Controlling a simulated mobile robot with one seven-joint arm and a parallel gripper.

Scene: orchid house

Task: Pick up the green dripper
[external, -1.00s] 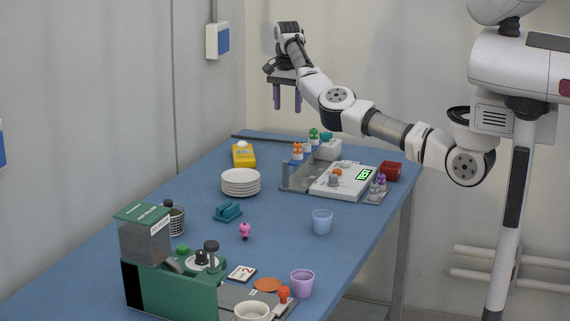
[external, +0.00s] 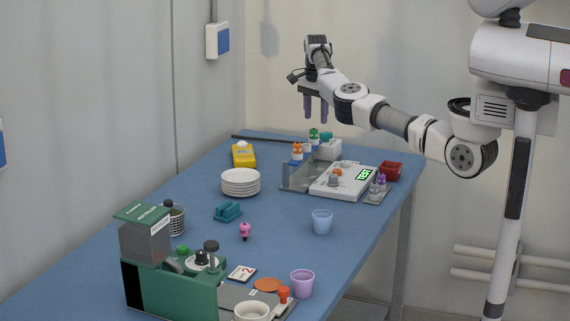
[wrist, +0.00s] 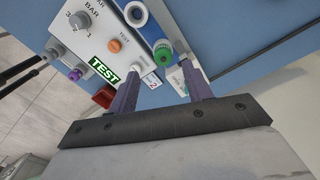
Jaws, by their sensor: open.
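My gripper (external: 316,115) is open and empty, pointing down, in the air above the far end of the table. In the wrist view the two purple fingers of my gripper (wrist: 160,78) are spread apart, touching nothing that I can make out.
A white panel with a green TEST display (external: 364,174) and a red box (external: 391,171) are nearby. A plate stack (external: 240,182) stands left.

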